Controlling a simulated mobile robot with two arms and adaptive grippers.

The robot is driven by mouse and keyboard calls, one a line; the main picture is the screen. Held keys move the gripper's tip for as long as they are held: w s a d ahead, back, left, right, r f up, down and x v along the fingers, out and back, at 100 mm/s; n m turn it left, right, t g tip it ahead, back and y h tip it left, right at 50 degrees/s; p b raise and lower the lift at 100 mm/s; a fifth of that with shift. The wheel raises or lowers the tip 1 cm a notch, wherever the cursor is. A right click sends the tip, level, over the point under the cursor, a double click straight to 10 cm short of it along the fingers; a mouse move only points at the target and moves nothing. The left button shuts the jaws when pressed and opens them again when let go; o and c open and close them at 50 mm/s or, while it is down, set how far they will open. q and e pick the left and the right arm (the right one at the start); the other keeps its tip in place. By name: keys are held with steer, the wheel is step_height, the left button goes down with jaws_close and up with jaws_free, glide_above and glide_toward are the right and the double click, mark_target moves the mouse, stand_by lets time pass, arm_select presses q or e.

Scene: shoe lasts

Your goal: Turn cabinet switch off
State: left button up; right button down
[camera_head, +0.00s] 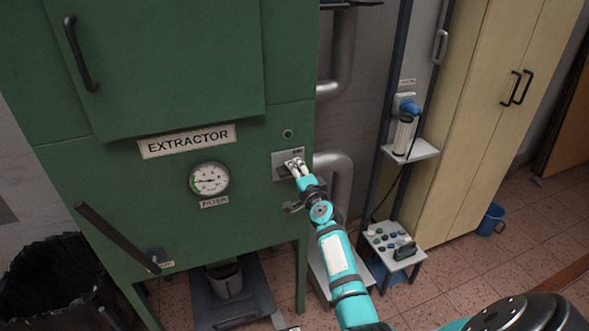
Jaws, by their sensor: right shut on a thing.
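The green extractor cabinet (120,167) fills the left half of the view. Its switch sits on a small grey plate (279,158) low on the front, near the right edge. My right gripper (293,163) reaches this plate from the lower right and is shut on the switch there. The fingertips cover most of the switch, so its position cannot be told. My left gripper is not in view.
A round gauge (209,179) and a dark lever (118,238) are on the cabinet front. A dark bin (45,285) stands at lower left. Grey pipes (338,180) run beside the cabinet. A small stand (390,245) and beige lockers (465,120) are to the right.

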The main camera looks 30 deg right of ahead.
steer(key=shift+s+f+m, duration=0.1)
steer(key=shift+f+m, duration=0.25)
steer(key=shift+m, duration=0.75)
steer(key=c, duration=1.6)
jaws_free()
steer(key=o, duration=0.4)
steer(key=shift+d+r, duration=0.1)
steer(key=shift+r, duration=0.05)
steer(key=shift+c, duration=0.2)
steer(key=v, duration=1.2)
